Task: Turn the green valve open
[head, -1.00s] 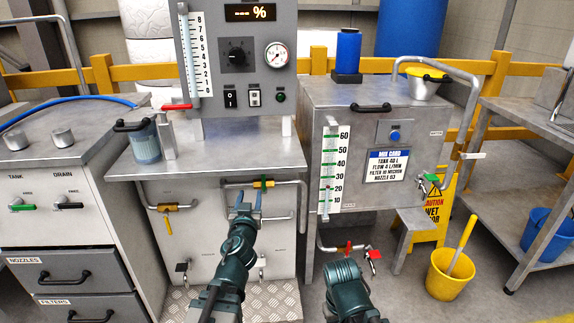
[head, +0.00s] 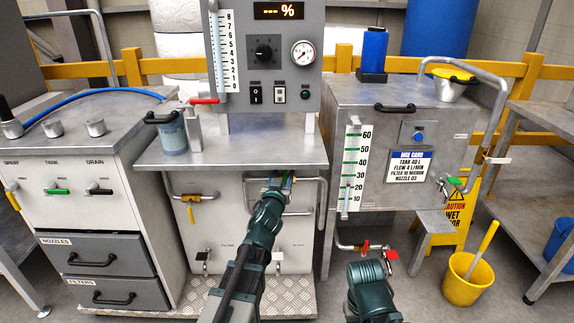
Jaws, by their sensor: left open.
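The green valve (head: 290,180) sits on the grey pipe at the front of the middle cabinet, largely hidden by my left gripper. My left gripper (head: 282,183) is open, with its fingertips at the valve. I cannot tell whether they touch the handle. My right arm shows at the bottom of the view, but its gripper is not in view.
A yellow valve (head: 196,197) is on the pipe to the left. A red-handled valve (head: 365,247) is low on the right. Other green handles are on the left cabinet (head: 57,191) and the mix tank (head: 454,181). A yellow bucket (head: 468,279) stands on the floor.

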